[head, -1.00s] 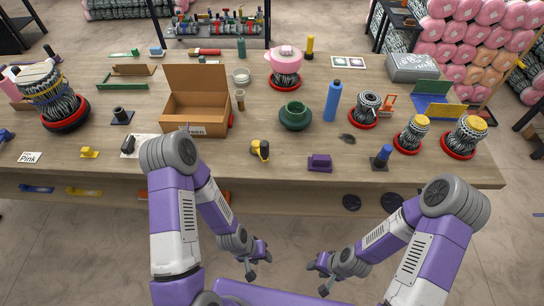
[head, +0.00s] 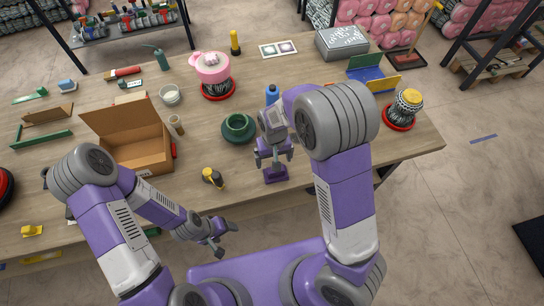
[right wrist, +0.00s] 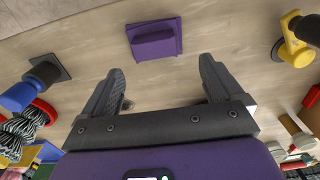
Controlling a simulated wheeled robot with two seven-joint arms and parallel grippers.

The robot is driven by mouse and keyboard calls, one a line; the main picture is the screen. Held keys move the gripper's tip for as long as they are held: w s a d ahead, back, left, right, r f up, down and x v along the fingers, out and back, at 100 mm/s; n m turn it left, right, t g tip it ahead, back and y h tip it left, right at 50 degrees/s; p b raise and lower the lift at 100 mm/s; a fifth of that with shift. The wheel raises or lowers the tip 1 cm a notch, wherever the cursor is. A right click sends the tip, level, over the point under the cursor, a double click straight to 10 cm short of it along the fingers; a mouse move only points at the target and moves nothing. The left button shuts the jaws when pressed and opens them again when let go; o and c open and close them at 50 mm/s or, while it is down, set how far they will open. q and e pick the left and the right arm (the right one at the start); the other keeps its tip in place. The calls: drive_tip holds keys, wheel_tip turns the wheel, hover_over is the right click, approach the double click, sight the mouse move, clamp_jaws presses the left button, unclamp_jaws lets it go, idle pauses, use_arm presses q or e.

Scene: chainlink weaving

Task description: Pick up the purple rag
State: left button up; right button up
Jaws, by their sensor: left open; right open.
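The purple rag (head: 276,174) lies near the front edge of the table. It looks more like a small stepped block on a flat base than loose cloth. It also shows at the top middle of the right wrist view (right wrist: 154,40). My right gripper (head: 274,160) is open and empty above the purple rag, pointing down. In the right wrist view its fingers (right wrist: 165,82) are spread apart, with the rag beyond the tips and not between them. My left gripper (head: 222,243) is open and empty, off the table's front edge.
A yellow and black tool (head: 212,177) lies left of the rag; it shows at right in the right wrist view (right wrist: 292,40). A cardboard box (head: 130,140) stands further left.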

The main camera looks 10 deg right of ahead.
drive_tip(key=shift+s+f, duration=0.75)
drive_tip(key=f, duration=0.5)
drive_tip(key=shift+w+d, duration=0.3)
drive_tip(key=shift+d, duration=0.05)
drive_tip(key=shift+s+f, duration=0.1)
drive_tip(key=shift+f, duration=0.05)
drive_tip(key=shift+c, duration=0.2)
drive_tip(key=c, duration=1)
wheel_tip(320, 180, up, 10)
drive_tip(key=shift+r, duration=0.1)
